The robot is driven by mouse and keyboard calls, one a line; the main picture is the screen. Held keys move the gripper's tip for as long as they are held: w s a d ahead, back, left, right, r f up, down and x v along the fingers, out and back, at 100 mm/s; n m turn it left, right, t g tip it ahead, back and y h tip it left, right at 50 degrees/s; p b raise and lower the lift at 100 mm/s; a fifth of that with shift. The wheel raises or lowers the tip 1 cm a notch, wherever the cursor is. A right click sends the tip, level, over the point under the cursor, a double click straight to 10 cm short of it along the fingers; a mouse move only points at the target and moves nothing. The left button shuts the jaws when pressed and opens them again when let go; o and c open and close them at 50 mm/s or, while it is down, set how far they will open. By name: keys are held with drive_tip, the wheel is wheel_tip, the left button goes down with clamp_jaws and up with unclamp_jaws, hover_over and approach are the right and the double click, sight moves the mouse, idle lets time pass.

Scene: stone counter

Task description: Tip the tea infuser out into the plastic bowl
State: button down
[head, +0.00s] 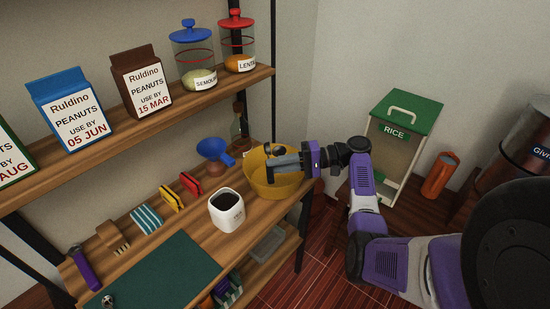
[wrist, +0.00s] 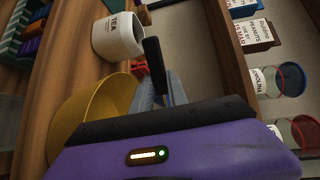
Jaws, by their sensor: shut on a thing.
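The yellow plastic bowl (head: 285,188) stands on the wooden shelf, at its right end. It also shows at the left of the wrist view (wrist: 72,125). My gripper (head: 277,163) is over the bowl, reaching in from the right, with its fingers lying nearly level. It is shut on the tea infuser, whose black handle (wrist: 154,62) sticks out past the fingers in the wrist view. A small dark round part shows by the fingertips in the head view. The infuser's contents cannot be made out. A white mug (head: 224,213) with dark contents stands left of the bowl; its label reads TEA in the wrist view.
A blue funnel (head: 212,150) and a bottle (head: 238,125) stand behind the bowl. Yellow and red clips (head: 190,184) lie to the left, near a green mat (head: 155,272). The upper shelf holds peanut cartons (head: 140,90) and jars. A rice bin (head: 400,135) is at right.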

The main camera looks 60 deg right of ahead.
drive_tip(key=shift+w+a+f+g+h+p, duration=0.4)
drive_tip(key=shift+w+f+g+p, duration=0.2)
drive_tip(key=shift+g+p, duration=0.25)
drive_tip(key=shift+w+g+p, duration=0.15)
drive_tip(key=shift+g+p, duration=0.1)
drive_tip(key=shift+p, duration=0.3)
drive_tip(key=shift+w+a+g+h+p, duration=0.15)
drive_tip(key=shift+g+h+p, duration=0.45)
drive_tip(key=shift+p, duration=0.3)
drive_tip(key=shift+w+f+g+b, duration=0.1)
drive_tip(key=shift+f+g+b, duration=0.2)
drive_tip(key=shift+g+b, duration=0.1)
drive_tip(key=shift+w+a+g+h, duration=0.2)
drive_tip(key=shift+w+g+h, duration=0.05)
drive_tip(key=shift+g+h, duration=0.75)
drive_tip(key=w+a+r+g+h, duration=0.2)
drive_tip(key=w+a+g+h, duration=0.1)
drive_tip(key=w+g, duration=0.3)
drive_tip(key=shift+w+a+r+g+h, duration=0.15)
drive_tip(key=shift+a+r+g+h, duration=0.15)
drive_tip(key=shift+g+h, duration=0.15)
